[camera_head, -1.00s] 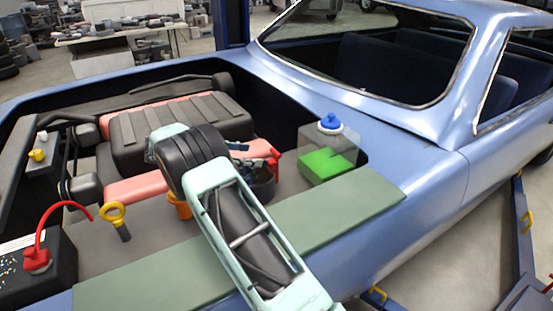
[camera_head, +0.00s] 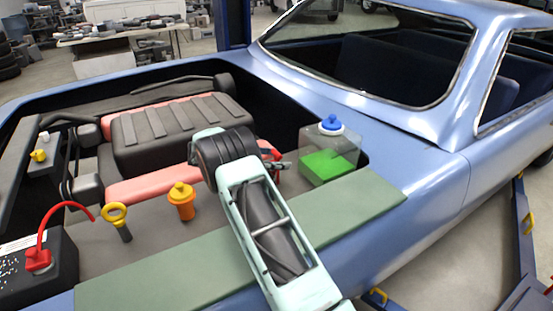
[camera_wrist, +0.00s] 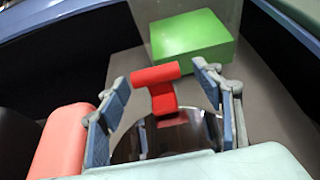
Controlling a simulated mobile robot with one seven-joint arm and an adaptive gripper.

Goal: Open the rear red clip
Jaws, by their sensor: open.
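The red clip (camera_wrist: 157,86) stands on the rim of a dark, shiny round housing (camera_wrist: 175,134) in the wrist view. My gripper (camera_wrist: 164,92) is open, with one blue-padded finger on each side of the clip and space between. Neither finger appears to touch it. In the head view the clip (camera_head: 268,149) shows only in part, because my gripper (camera_head: 277,165) and wrist cover most of it and the housing. I cannot tell from these views whether the clip is latched.
A clear tank with green fluid (camera_head: 327,168) and a blue cap stands right of my gripper. An orange-capped filler (camera_head: 182,203), yellow dipstick ring (camera_head: 114,215) and battery (camera_head: 35,275) lie left. A green mat (camera_head: 150,274) covers the fender. The ribbed engine cover (camera_head: 170,128) is behind.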

